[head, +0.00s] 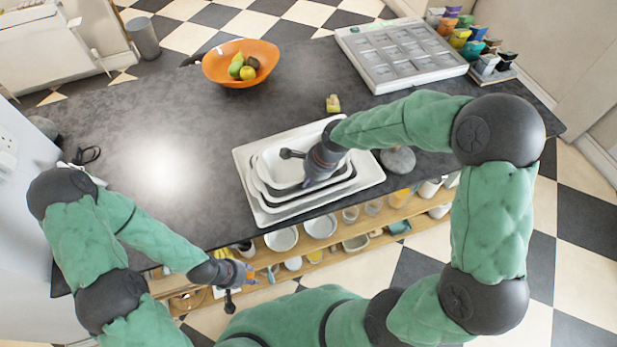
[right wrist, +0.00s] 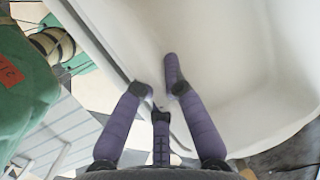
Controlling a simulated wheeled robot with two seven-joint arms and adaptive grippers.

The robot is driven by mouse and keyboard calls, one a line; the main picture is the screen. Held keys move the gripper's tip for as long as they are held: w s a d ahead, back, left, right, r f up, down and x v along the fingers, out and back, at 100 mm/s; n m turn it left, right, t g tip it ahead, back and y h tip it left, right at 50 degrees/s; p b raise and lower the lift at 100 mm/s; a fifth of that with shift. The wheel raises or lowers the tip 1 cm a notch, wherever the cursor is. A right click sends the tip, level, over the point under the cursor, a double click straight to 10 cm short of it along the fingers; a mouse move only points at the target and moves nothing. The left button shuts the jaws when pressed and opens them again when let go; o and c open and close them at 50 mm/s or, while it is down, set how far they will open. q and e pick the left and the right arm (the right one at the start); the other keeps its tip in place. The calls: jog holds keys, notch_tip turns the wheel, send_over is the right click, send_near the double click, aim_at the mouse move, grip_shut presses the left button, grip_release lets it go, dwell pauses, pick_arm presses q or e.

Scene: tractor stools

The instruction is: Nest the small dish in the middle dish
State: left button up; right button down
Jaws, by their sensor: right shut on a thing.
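The small dish (head: 277,171) is white, deep and rectangular with rounded corners. It is at the top of a stack of dishes in the head view; its white inside also fills much of the right wrist view (right wrist: 225,60). My right gripper (head: 309,169) is shut on its near right rim, with fingers on both sides of the wall (right wrist: 165,95). The middle dish (head: 263,189) shows only as a pale rim beneath it. I cannot tell whether the small dish rests in it or hangs just above. My left gripper (head: 240,283) is empty, low by the counter's front edge; its opening is unclear.
The stack stands on a white tray (head: 372,176) on the dark counter (head: 190,205). An orange fruit bowl (head: 215,70), a small yellow block (head: 333,103) and a grey compartment tray (head: 375,75) lie further back. A round grey stone (head: 398,160) is right of the tray.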

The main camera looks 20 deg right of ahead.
jog(key=shift+w+f+b, duration=0.1)
jog(key=shift+f+b, duration=0.7)
jog(key=shift+f, duration=0.3)
dwell(0.4)
jog(key=c, duration=1.3)
grip_release()
jog(key=shift+o, duration=0.3)
jog(key=shift+s+f, duration=0.15)
jog(key=shift+s, duration=0.05)
jog(key=v, duration=1.2)
jog(key=shift+w, duration=0.1)
